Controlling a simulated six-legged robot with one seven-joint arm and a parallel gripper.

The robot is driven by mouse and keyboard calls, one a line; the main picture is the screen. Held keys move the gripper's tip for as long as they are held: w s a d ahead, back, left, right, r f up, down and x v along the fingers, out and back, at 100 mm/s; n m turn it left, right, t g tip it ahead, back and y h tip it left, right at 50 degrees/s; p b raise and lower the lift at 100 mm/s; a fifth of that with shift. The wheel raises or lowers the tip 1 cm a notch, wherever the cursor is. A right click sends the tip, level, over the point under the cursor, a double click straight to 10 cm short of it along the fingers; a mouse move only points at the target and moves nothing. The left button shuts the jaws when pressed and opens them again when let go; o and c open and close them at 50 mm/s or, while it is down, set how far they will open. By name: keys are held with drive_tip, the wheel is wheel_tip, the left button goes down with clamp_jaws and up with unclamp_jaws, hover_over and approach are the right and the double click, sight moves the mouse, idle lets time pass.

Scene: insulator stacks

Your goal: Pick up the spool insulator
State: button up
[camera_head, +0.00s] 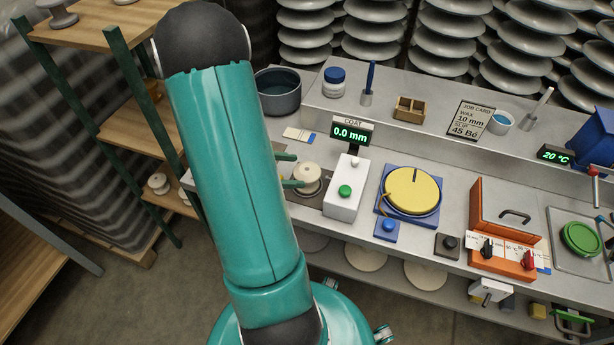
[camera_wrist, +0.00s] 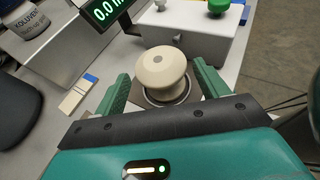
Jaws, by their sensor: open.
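The cream spool insulator (camera_head: 308,175) stands upright on a dark plate on the bench, left of the white coat gauge box. In the wrist view the spool insulator (camera_wrist: 163,70) sits with its lower part in a dark round ring. My gripper (camera_head: 291,171) is at the spool, its green fingers reaching in from the left. In the wrist view my gripper (camera_wrist: 160,88) is open, with one finger on each side of the spool. I see gaps between the fingers and the spool. My arm hides part of the bench to the left in the head view.
The white coat gauge box (camera_head: 345,190) with a green button stands close right of the spool, its display (camera_head: 352,132) reading 0.0 mm. A dark pot (camera_head: 278,92) stands behind. A yellow disc (camera_head: 412,189) lies further right. A wooden shelf (camera_head: 135,130) is at left.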

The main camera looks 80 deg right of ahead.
sight(313, 171)
drive_tip(key=shift+x, duration=3.4)
drive_tip(key=shift+w, duration=0.1)
drive_tip(key=c, duration=1)
